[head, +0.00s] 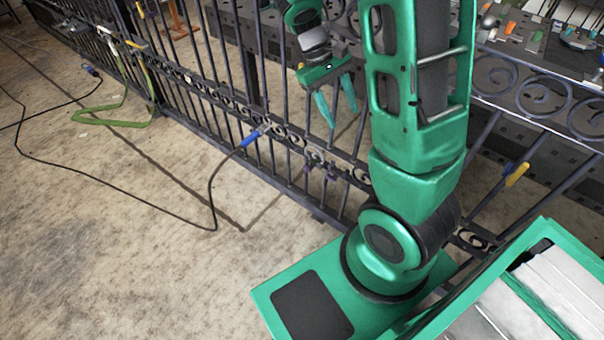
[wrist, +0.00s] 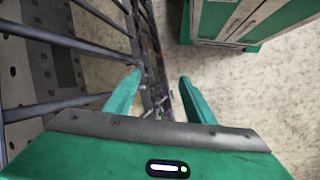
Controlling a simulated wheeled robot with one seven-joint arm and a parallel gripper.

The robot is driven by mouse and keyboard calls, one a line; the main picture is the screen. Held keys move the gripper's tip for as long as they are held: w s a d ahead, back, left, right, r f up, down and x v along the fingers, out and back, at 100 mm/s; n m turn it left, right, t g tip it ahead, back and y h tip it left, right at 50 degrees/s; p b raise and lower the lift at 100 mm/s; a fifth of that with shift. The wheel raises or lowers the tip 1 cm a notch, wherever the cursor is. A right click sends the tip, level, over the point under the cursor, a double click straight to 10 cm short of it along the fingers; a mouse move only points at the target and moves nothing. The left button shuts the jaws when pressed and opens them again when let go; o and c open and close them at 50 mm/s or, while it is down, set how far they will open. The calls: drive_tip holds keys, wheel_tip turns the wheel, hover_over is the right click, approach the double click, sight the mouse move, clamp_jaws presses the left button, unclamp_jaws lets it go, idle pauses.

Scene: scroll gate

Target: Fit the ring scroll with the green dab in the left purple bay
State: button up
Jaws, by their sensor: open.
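My gripper (head: 343,118) is open and empty, pointing down beside the dark iron gate (head: 225,103) in the head view. In the wrist view the gate's bars and scroll band (wrist: 158,98) pass behind and between the open fingers (wrist: 158,76). Small purple marks (head: 308,167) show on the gate's scroll band below my gripper; a second purple mark (head: 332,175) is just right of them. They are too small to tell the bay edges or what sits in them. I cannot pick out the ring scroll with the green dab among the small pieces in view.
A dark perforated bench (head: 560,50) behind the gate at right holds several small coloured pieces. A blue-handled tool (head: 250,139) on a black cable (head: 120,192) rests at the gate. A yellow handle (head: 517,174) is on the right bars.

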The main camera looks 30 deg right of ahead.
sight(306, 169)
drive_tip(key=w+a+f+n+h, duration=0.35)
drive_tip(key=w+f, duration=0.25)
drive_tip(key=f, duration=0.4)
drive_tip(key=w+a+f+n+h, duration=0.2)
drive_tip(key=w+f+n+h, duration=0.4)
drive_tip(key=f, duration=0.5)
drive_tip(key=w+a+f+n+t+h, duration=0.15)
drive_tip(key=f+n+t, duration=0.45)
drive_tip(key=f, duration=0.6)
drive_tip(key=w+a+f+n+t+h, duration=0.1)
drive_tip(key=a+f+n+t+h, duration=0.25)
drive_tip(key=f+n, duration=0.6)
drive_tip(key=w+d, duration=0.1)
drive_tip(key=d, duration=0.2)
drive_tip(key=w+d+f+m, duration=0.1)
drive_tip(key=d, duration=0.3)
drive_tip(key=w+d+f+m, duration=0.1)
drive_tip(key=d, duration=0.2)
drive_tip(key=shift+d+f+t+y, duration=0.2)
drive_tip(key=shift+d+t+y, duration=0.05)
drive_tip(key=shift+d+t, duration=0.1)
